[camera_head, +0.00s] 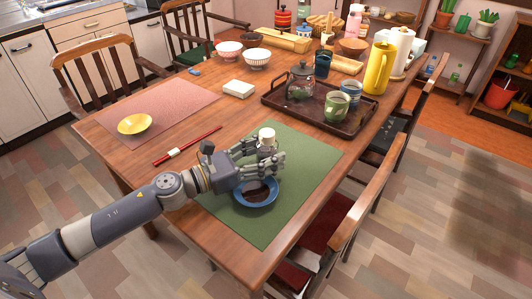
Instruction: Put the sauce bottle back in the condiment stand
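My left gripper (272,163) is over the green placemat (305,151), with its fingers closed around a small bottle with a white cap (267,134), which I take as the sauce bottle. The cap stands above the fingers, and most of the bottle's body is hidden by them. A blue dish with dark sauce (256,199) lies just below the gripper on the placemat. I cannot clearly tell the condiment stand among the crowded items at the far end of the table, where bottles (353,21) and a wooden basket (324,23) stand. My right gripper is not in view.
A dark tray (273,99) with a glass teapot (300,80) and cups (337,106) lies beyond the gripper. A yellow pitcher (378,68) stands right of it.

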